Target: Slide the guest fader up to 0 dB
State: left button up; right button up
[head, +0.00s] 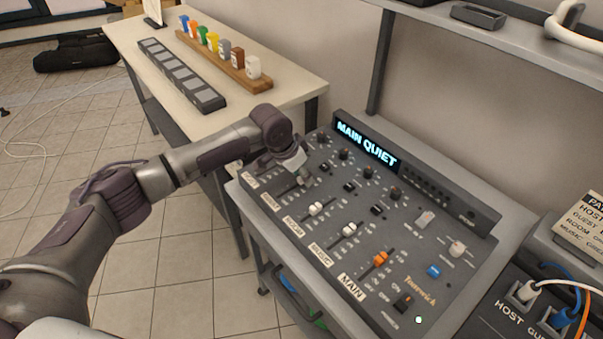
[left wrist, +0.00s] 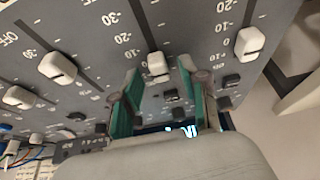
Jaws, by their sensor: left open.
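The guest fader (left wrist: 157,65) is a white cap in its slot on the dark mixer (head: 408,231). In the left wrist view it sits close to the -10 mark, on the low-number side of the scale; its exact setting is hard to read. My left gripper (head: 300,178) is open over the upper left of the mixer. Its two green-padded fingers (left wrist: 160,75) stand on either side of the guest cap, and I cannot tell whether they touch it. In the head view the gripper hides most of this cap. My right gripper is not in view.
Neighbouring white caps (left wrist: 250,42) and (left wrist: 57,67) flank the guest fader. An orange main fader (head: 380,259) is further right. The mixer's display (head: 366,144) reads MAIN QUIET. A patch panel (head: 500,318) with cables is at lower right; a table (head: 130,35) stands behind left.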

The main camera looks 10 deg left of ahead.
pick_arm(q)
jog(key=v, duration=1.1)
jog(key=shift+r, duration=0.2)
jog(key=shift+s+f, duration=0.1)
